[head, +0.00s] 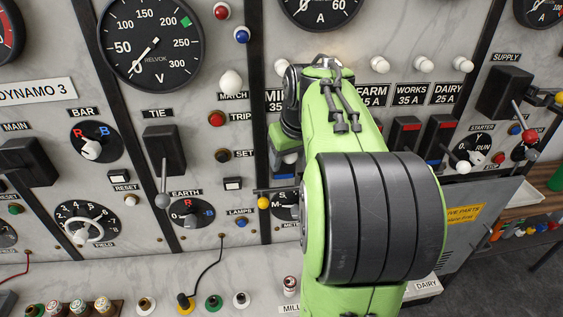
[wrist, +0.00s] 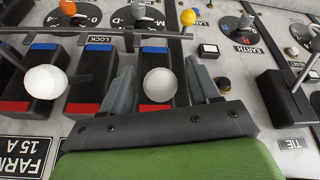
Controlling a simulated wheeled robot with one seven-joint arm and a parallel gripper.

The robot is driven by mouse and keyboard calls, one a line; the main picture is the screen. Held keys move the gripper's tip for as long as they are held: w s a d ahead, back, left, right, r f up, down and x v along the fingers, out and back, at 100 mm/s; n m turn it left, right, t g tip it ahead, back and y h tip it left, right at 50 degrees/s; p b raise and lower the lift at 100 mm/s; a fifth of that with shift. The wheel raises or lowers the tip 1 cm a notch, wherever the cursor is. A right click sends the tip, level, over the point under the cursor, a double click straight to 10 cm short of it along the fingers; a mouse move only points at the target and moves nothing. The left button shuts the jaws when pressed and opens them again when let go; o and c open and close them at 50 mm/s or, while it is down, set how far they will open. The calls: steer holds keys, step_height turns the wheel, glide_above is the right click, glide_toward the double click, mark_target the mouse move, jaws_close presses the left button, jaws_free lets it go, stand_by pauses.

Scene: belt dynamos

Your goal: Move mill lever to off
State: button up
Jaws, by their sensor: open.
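The mill lever's white ball knob (wrist: 162,84) is in the middle of the wrist view, over a black switch block with a red end and a blue end. My gripper (wrist: 160,92) is open, with one grey finger on each side of this knob; I cannot tell whether either touches it. My arm hides most of the mill switch and my fingers there.
The farm lever's knob (wrist: 45,82) is close to the left finger. A lock bar with a yellow ball (wrist: 187,31) runs across the blue ends of the switches. The tie lever (head: 163,170) is at the left. Works and dairy switches (head: 438,137) are at the right.

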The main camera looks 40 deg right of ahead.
steer(key=shift+w+d+f, duration=0.15)
steer(key=shift+d+f, duration=0.05)
steer(key=shift+f, duration=0.1)
steer(key=shift+a+r, duration=0.15)
steer(key=shift+s+a+r, duration=0.1)
steer(key=shift+s, duration=0.1)
steer(key=shift+c, duration=1)
jaws_close()
